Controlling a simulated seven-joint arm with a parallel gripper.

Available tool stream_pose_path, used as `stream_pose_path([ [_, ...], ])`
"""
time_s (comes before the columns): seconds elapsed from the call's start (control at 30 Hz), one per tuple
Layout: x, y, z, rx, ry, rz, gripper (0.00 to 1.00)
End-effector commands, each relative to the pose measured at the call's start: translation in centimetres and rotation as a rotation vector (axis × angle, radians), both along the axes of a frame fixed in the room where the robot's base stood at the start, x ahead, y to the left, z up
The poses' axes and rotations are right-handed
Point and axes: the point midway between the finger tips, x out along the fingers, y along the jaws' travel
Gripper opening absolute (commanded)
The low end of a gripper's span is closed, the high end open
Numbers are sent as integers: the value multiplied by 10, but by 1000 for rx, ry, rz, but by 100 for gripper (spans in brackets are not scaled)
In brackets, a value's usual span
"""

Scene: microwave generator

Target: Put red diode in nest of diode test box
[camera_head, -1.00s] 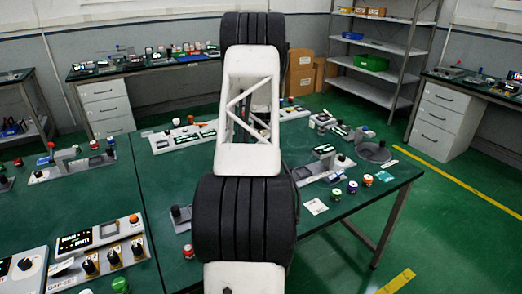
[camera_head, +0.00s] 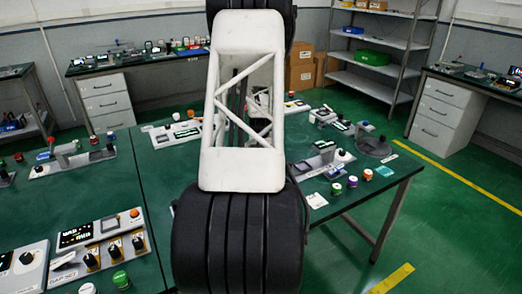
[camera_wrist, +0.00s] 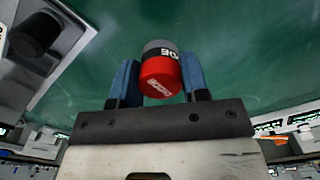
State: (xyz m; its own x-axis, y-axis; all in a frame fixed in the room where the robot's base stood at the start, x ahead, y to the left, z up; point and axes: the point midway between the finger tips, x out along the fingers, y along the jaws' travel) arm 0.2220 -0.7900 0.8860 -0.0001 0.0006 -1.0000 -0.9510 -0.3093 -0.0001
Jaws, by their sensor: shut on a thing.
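My gripper (camera_wrist: 158,78) has two blue fingers and is shut on the red diode (camera_wrist: 160,78). The diode is a short cylinder with a red end and a grey end, with white lettering on it. It is held between the fingers above the green table. A grey fixture with a dark round part (camera_wrist: 35,35) is at the upper left of the wrist view, apart from the diode; I cannot tell whether it is the diode test box. In the head view my arm hides the gripper and the diode.
On the right are a grey device (camera_head: 322,160) and several coloured caps (camera_head: 352,181). Bare table (camera_wrist: 240,60) surrounds the diode on the right.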

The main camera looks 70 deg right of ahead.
Motion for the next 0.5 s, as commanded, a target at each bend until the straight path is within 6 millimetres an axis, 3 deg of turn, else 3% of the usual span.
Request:
stream_pose_path([
  [0.2,-4,14,2,-1,0,0,12],
  [0.5,-5,18,2,-1,0,0,12],
])
